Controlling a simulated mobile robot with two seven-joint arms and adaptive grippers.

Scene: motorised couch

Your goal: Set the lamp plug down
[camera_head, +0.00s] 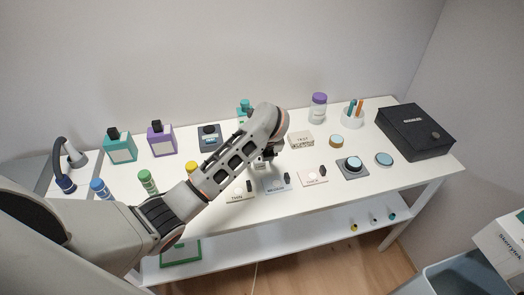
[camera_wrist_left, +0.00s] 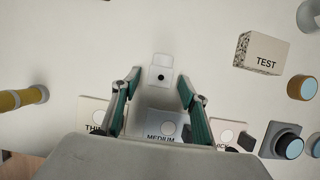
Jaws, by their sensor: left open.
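My left gripper (camera_head: 262,162) reaches in from the left over the middle of the white table. In the left wrist view its two fingers (camera_wrist_left: 160,84) are spread apart with nothing clamped between them. A small white block with a black dot (camera_wrist_left: 161,74) lies on the table between and just beyond the fingertips. It may be the lamp plug, but I cannot tell for sure. In the head view the hand mostly hides this spot. My right gripper is not in view.
Cards marked THIN, MEDIUM (camera_wrist_left: 164,127) and THICK lie in front. A TEST block (camera_wrist_left: 261,52) and a round button (camera_head: 352,164) are to the right. Bottles (camera_head: 120,147) stand behind left, a black box (camera_head: 415,130) at far right. A lower shelf (camera_head: 300,238) runs below.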

